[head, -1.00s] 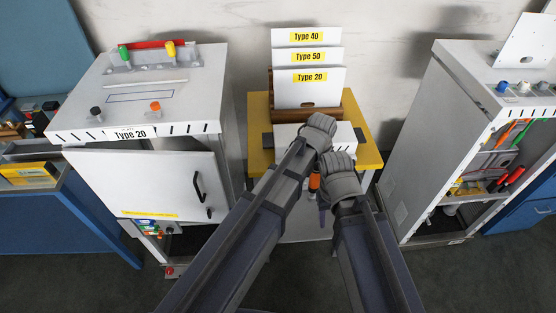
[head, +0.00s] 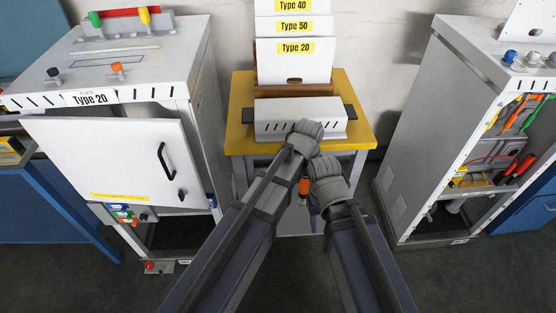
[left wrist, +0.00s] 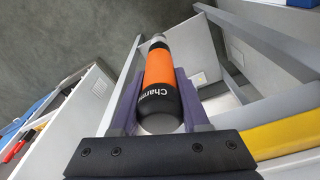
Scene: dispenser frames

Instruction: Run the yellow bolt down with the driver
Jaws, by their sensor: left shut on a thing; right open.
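The driver has an orange and black body with part of a printed name on it; it lies between the fingers in the left wrist view (left wrist: 158,72). My left gripper (left wrist: 157,95) is shut on it. In the head view my left gripper (head: 303,138) hides most of the driver, and an orange part (head: 304,186) shows below. My right gripper (head: 325,172) is open, just beside and below the left one; its fingers are mostly hidden.
The left cabinet (head: 140,65), labelled Type 20, has its front door (head: 120,155) ajar and black and orange bolts on top. A yellow table (head: 240,110) holds a slotted white box (head: 275,118) and Type plates (head: 295,65). A right cabinet (head: 425,125) stores tools.

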